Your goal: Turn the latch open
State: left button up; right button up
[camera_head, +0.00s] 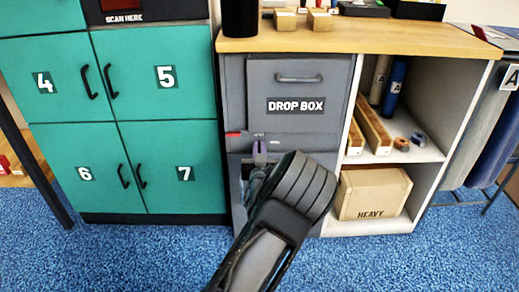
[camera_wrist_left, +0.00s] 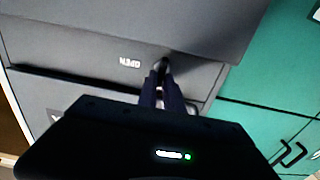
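The grey drop box (camera_head: 298,82) stands in the middle of the head view, with a handle on its upper door. The latch (camera_wrist_left: 163,64) is a small dark piece on the grey strip below that door, beside the word OPEN (camera_wrist_left: 130,63), which appears upside down in the left wrist view. My left gripper (camera_head: 260,148) reaches the strip from the front. In the left wrist view its narrow fingers (camera_wrist_left: 163,82) are close together around the latch, which they partly hide. The latch's exact angle is hard to tell. My right gripper is in neither view.
Green lockers (camera_head: 165,125) stand left of the drop box. Open shelves with long cartons (camera_head: 372,122) and a HEAVY box (camera_head: 372,193) are at its right. A wooden counter (camera_head: 350,36) lies above. Blue carpet (camera_head: 130,255) is clear in front.

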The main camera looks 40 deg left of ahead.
pick_arm(q)
grip_shut()
jog(key=shift+m, duration=0.3)
jog(key=m, duration=0.1)
jog(key=m+p, duration=0.1)
jog(key=m, duration=0.1)
jog(key=shift+w+d, duration=0.15)
jog(key=shift+d, duration=0.05)
jog(key=shift+w+d+f+m+p, duration=0.1)
jog(key=shift+f+m+p, duration=0.2)
jog(key=shift+m, duration=2.1)
jog(key=shift+w+d+f+m+p, duration=0.15)
jog(key=shift+m+p, duration=0.2)
jog(key=shift+m, duration=2.05)
jog(key=shift+d+f+m+p, duration=0.15)
jog(key=shift+m+p, duration=0.2)
jog(key=shift+m, duration=2.05)
jog(key=shift+o, duration=2.4)
grip_release()
